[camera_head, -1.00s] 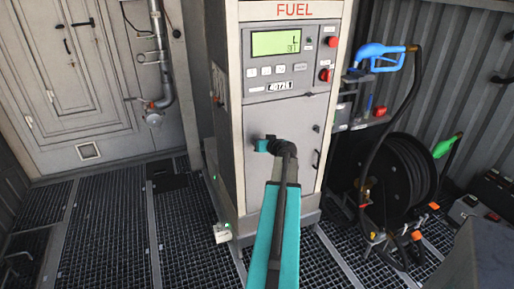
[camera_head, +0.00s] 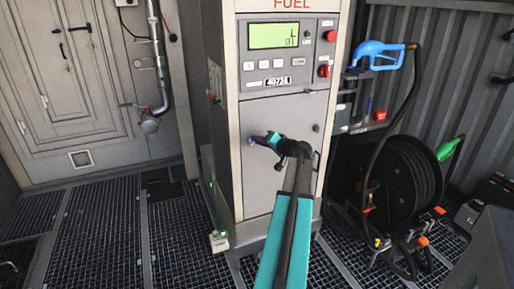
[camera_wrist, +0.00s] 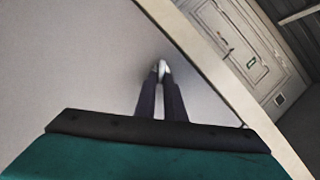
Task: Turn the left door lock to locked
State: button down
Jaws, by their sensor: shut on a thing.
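The fuel cabinet (camera_head: 285,110) stands ahead with a plain grey lower door. My gripper (camera_head: 256,140) reaches from the right to the left side of this door. In the wrist view, its two dark fingers (camera_wrist: 162,82) point at the grey panel and are shut on a small silvery piece, the left door lock (camera_wrist: 163,67). The fingers cover most of the lock, so I cannot tell which way it is turned. A second small dark lock (camera_head: 316,128) sits on the right side of the door.
A blue fuel nozzle (camera_head: 378,55) and a black hose reel (camera_head: 392,185) are right of the cabinet. A pale wall door (camera_head: 60,75) and a pipe (camera_head: 158,60) are at the left. The grated floor (camera_head: 100,235) at left is clear.

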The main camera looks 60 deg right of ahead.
jog(key=m+t+b, duration=0.1)
jog(key=m, duration=0.1)
jog(key=m+t+b, duration=0.1)
jog(key=m+b, duration=0.1)
jog(key=f+m+t+b, duration=0.1)
jog(key=m, duration=0.1)
jog(key=shift+w+d+y+b, duration=0.1)
jog(key=shift+w+y+b, duration=0.1)
jog(key=shift+y+b, duration=0.15)
jog(key=shift+r+m, duration=0.15)
jog(key=shift+m, duration=0.15)
jog(key=c, duration=1.8)
grip_release()
jog(key=shift+c, duration=0.2)
jog(key=shift+f, duration=0.3)
jog(key=shift+s, duration=0.1)
jog(key=v, duration=1.3)
jog(key=shift+s+a, duration=0.2)
jog(key=shift+a, duration=0.05)
